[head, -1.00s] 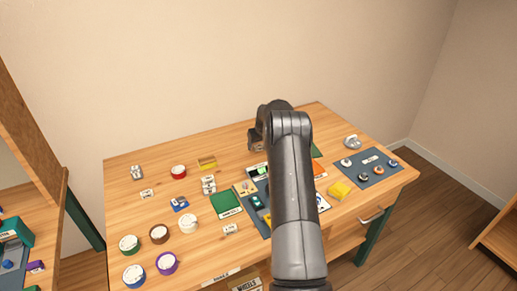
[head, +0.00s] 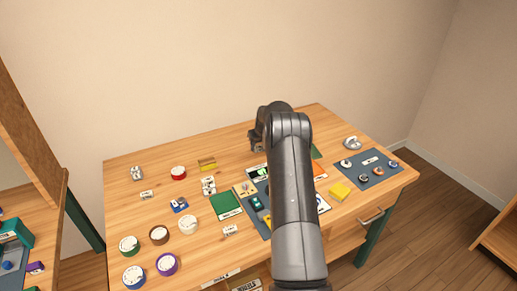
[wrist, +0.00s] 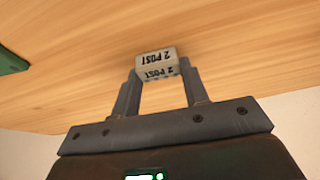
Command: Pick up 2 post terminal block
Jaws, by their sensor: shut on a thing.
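The 2 post terminal block (wrist: 157,63) is a small pale block with dark "2 POST" lettering, which appears upside down in the wrist view. My gripper (wrist: 158,80) is shut on it, with one finger on each side. In the wrist view the wooden table top lies behind the block; I cannot tell how far above the wood it is. In the head view my gripper (head: 256,143) is at the back of the table, mostly hidden behind my arm, and the held block cannot be made out there.
The table (head: 130,205) holds several tape rolls, such as a purple one (head: 167,265), on its left. A green card (head: 225,205) and a dark mat lie near the middle. The back-left table top is fairly open.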

